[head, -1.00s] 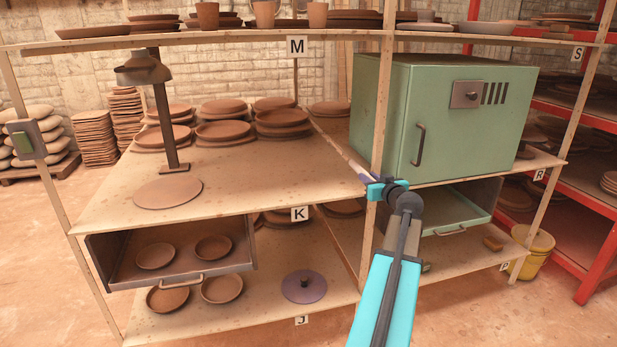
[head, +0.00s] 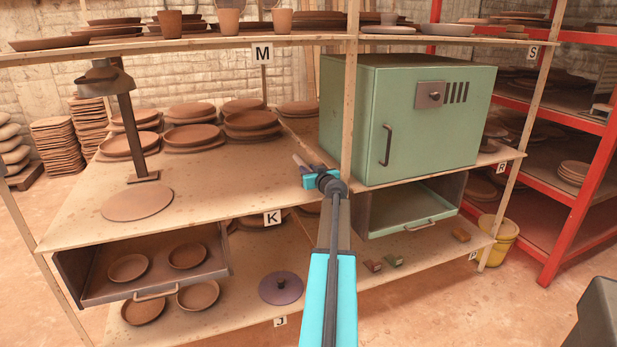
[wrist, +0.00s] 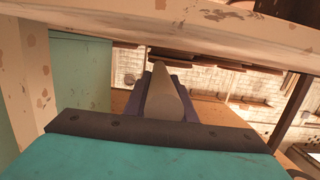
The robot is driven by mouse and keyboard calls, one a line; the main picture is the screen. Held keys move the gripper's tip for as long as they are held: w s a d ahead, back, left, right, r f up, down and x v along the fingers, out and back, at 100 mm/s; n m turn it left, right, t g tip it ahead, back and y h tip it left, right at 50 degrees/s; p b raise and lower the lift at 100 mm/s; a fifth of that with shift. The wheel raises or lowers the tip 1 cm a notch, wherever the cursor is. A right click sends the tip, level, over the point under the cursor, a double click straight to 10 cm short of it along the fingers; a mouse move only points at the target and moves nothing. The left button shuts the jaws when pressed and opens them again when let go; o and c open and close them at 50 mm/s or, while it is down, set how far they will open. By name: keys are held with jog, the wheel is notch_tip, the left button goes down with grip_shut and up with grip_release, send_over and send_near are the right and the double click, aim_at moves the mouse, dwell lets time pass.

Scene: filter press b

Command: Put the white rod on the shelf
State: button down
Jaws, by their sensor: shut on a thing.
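My gripper (head: 302,167) is shut on the white rod, which shows as a pale cylinder (wrist: 164,98) between the dark fingers in the wrist view. The rod points away from the wrist. The wooden shelf unit has a top board M (head: 215,48), a middle board K (head: 75,222) and a low board J (head: 235,322). My gripper is at the front of the middle level, just left of the wooden post (head: 351,100). I cannot tell whether the rod touches anything.
A green kiln (head: 400,118) stands right of the post, with an open drawer (head: 415,208) below. A lamp (head: 125,110) and clay plates (head: 192,135) stand on the middle board, which has free room in front. In the wrist view a board edge (wrist: 150,30) crosses above the rod.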

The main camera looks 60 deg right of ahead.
jog(key=shift+w, duration=0.15)
jog(key=shift+f, duration=1.75)
jog(key=shift+f, duration=0.1)
jog(key=c, duration=1.5)
grip_release()
jog(key=shift+r+p, duration=0.2)
jog(key=shift+p, duration=0.1)
jog(key=shift+s+a+f, duration=0.1)
jog(key=shift+s+a, duration=0.1)
jog(key=shift+s, duration=0.1)
jog(key=shift+b+v, duration=1.1)
jog(key=shift+v, duration=4.55)
